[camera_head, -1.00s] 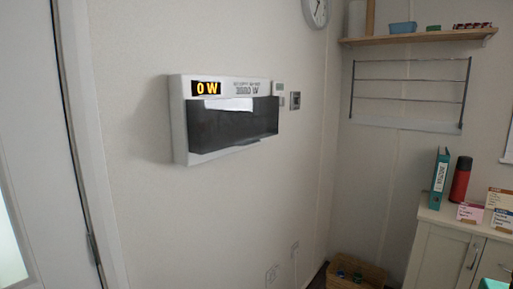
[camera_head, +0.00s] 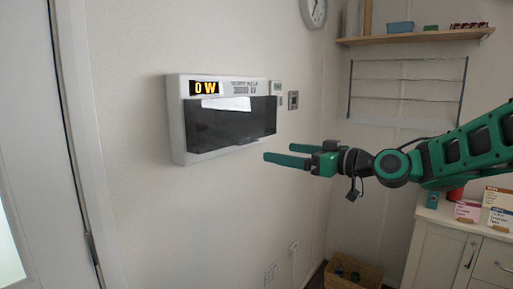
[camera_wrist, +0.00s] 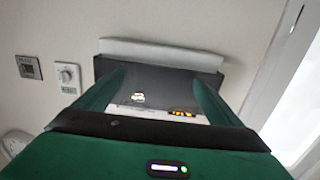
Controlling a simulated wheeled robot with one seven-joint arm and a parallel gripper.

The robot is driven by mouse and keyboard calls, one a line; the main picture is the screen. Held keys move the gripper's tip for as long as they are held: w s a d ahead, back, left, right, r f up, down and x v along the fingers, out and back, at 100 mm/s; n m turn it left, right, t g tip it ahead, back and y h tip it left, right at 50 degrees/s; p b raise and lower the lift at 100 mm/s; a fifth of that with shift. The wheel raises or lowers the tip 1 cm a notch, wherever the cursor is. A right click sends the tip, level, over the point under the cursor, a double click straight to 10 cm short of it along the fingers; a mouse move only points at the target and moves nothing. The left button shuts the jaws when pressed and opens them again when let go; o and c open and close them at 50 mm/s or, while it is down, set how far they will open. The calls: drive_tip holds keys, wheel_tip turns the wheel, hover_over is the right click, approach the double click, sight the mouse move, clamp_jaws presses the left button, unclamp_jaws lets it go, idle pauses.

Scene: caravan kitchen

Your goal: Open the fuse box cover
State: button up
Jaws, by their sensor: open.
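The fuse box (camera_head: 178,120) is a white wall unit with an orange "0 W" display. Its dark glossy cover (camera_head: 230,125) spans the lower front and looks shut. My gripper (camera_head: 288,154) is open and empty, to the lower right of the box, with its green fingers pointing left. It looks apart from the cover. In the wrist view the picture is turned over: the dark cover (camera_wrist: 150,88) shows between and beyond the open fingers (camera_wrist: 160,88), with the white lower edge of the box (camera_wrist: 160,54) above it.
A small control panel (camera_head: 277,88) and a switch (camera_head: 293,100) are on the wall right of the box. A door frame (camera_head: 92,150) stands at left. A cabinet (camera_head: 440,250) and a basket (camera_head: 352,275) are at lower right.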

drive_tip(key=x, duration=1.1)
drive_tip(key=shift+r, duration=0.65)
drive_tip(key=shift+s, duration=0.1)
